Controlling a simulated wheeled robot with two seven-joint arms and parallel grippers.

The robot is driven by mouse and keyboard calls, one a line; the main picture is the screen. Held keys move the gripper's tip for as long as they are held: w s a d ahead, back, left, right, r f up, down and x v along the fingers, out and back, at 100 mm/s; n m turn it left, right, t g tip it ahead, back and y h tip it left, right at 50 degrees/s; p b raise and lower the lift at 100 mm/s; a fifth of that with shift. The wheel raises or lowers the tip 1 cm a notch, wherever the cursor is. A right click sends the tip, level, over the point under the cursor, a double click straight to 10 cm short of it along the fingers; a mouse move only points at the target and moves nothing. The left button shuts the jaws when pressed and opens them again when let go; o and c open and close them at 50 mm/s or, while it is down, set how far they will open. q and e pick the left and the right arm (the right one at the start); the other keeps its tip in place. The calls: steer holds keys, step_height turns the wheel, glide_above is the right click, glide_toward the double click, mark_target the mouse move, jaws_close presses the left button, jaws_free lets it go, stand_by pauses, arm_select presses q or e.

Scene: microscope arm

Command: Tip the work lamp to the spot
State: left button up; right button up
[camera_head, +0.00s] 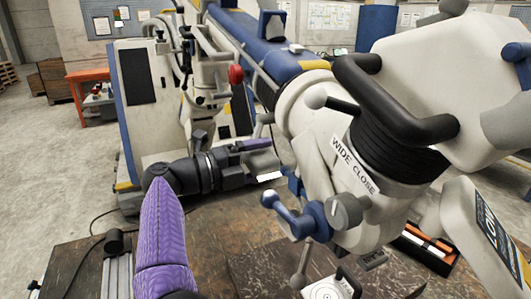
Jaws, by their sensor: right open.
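The large white head (322,150) on the blue arm (247,38) carries a "WIDE CLOSE" label, black bellows and a black handle; I take it for the work lamp, though I cannot be sure. Blue levers (296,216) and a grey knob (346,211) sit on its lower part. A white sheet with a ring target (325,291) lies below at the bottom edge, partly cut off; it may be the spot.
A dark worn tabletop (236,216) lies below, with a metal rail (117,272) at left. An orange-edged tray (428,246) is at lower right. A white cabinet (148,85) with a red knob (235,74) nearby stands behind. The floor at far left is open.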

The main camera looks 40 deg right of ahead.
steer(key=shift+x, duration=0.75)
jaws_close()
